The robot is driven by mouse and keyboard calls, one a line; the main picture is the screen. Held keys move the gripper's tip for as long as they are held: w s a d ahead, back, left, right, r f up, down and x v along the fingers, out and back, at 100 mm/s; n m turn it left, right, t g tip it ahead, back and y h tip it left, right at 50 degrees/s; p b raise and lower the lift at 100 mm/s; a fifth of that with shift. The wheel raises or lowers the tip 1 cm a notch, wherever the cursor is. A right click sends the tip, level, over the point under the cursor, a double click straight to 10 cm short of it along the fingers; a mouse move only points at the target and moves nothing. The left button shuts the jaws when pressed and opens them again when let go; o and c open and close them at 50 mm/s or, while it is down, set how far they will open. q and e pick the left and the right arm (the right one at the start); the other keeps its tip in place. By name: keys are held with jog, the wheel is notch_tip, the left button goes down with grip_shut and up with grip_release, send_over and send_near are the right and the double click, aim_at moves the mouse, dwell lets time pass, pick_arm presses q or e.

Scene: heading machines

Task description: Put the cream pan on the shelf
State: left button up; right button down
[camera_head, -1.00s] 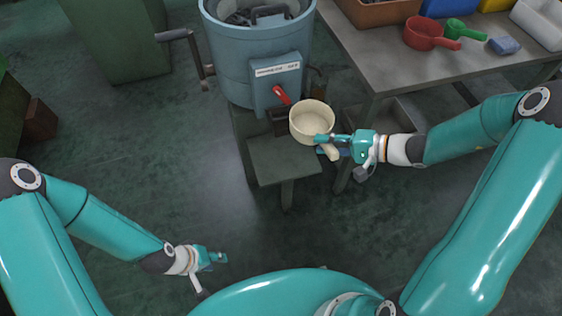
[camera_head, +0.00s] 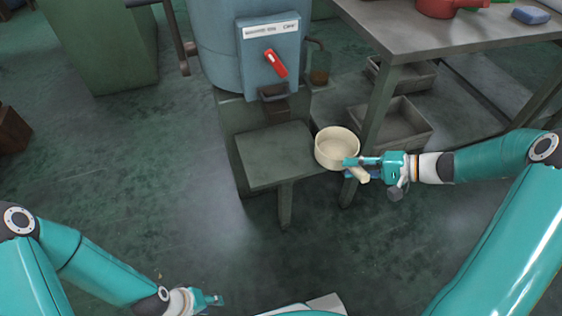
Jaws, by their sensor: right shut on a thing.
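The cream pan (camera_head: 336,146) is round and open at the top, and it looks empty. It is upright at the right edge of a small grey-green shelf (camera_head: 270,160) below the blue machine. I cannot tell whether the pan touches this shelf. My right gripper (camera_head: 358,164) is shut on the pan's handle, to the right of the bowl, and hides part of the handle. My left gripper (camera_head: 213,299) is low at the bottom left, away from the pan, and too small to tell whether it is open.
The blue machine (camera_head: 220,45) has a red lever (camera_head: 275,63) and a spout above the shelf. A grey metal table (camera_head: 440,25) stands at the right, with grey trays (camera_head: 400,125) below it. A red pan (camera_head: 440,8) is on the table.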

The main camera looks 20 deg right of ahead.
jog(key=w+a+b, duration=0.1)
jog(key=w+a, duration=0.2)
jog(key=a, duration=0.1)
jog(key=w+a+b, duration=0.1)
jog(key=w+a, duration=0.2)
jog(key=a, duration=0.2)
jog(key=w+a+b, duration=0.1)
jog(key=w+a, duration=0.2)
jog(key=a, duration=0.1)
jog(key=shift+w+a, duration=0.3)
jog(key=shift+a, duration=0.1)
jog(key=shift+w+a, duration=0.1)
notch_tip(320, 180, down, 4)
jog(key=shift+r+b, duration=0.2)
jog(key=shift+b, duration=0.7)
jog(key=shift+r, duration=0.1)
jog(key=c, duration=1)
grip_release()
jog(key=shift+o, duration=0.2)
